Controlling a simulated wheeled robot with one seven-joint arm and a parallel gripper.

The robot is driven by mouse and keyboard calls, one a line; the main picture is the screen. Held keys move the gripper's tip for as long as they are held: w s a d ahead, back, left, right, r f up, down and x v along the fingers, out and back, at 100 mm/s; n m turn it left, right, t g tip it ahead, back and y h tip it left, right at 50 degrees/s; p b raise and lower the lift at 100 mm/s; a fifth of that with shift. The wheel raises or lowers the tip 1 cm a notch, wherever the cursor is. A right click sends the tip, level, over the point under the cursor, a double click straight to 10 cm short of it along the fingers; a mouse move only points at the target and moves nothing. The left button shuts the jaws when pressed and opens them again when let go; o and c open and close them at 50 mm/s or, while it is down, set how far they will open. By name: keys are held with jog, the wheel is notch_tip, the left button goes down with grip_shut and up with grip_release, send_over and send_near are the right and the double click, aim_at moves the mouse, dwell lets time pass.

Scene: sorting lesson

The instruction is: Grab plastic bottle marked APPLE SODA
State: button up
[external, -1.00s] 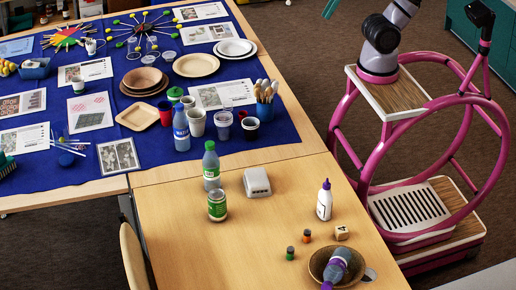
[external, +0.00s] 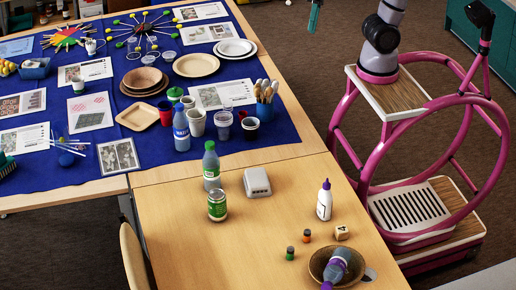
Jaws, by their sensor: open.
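Small label print is unreadable here. A grey bottle with a green cap and green label (external: 211,166) stands upright on the bare wooden table, right behind a green-labelled jar or can (external: 217,205). A blue bottle with a white label (external: 181,130) stands on the blue cloth. A dark bottle with a purple cap and label (external: 337,265) lies tilted in a brown bowl (external: 316,268) at the front. My gripper (external: 314,17) shows only as a teal part at the top edge, beyond the table's right side. It is open, far from the bottles, with nothing seen in it.
A grey box (external: 257,182) stands right of the green-capped bottle. A white bottle (external: 324,201), a wooden cube (external: 342,232) and two small jars are farther right. Cups and a brush holder (external: 264,108) crowd the cloth's edge. The front-left table is clear.

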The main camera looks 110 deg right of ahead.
jog(key=w+a+f+m+g+y, duration=0.1)
jog(key=w+a+f+m+y, duration=0.2)
jog(key=w, duration=0.4)
jog(key=w+a+f+m+g+y, duration=0.1)
jog(key=w+a+f+y, duration=0.15)
jog(key=w+a, duration=0.4)
jog(key=m+t+y, duration=0.3)
jog(key=m+t, duration=0.7)
jog(key=m, duration=0.6)
send_over(208, 173)
jog(key=v, duration=0.3)
notch_tip(208, 173, down, 36)
jog(key=shift+d+f, duration=0.2)
notch_tip(208, 173, down, 7)
jog(key=shift+r, duration=0.25)
jog(key=shift+w+a+f, duration=0.3)
jog(key=shift+w+a, duration=0.35)
jog(key=shift+a, duration=0.1)
jog(key=shift+w+a, duration=0.3)
jog(key=shift+w, duration=0.1)
jog(key=c, duration=1.2)
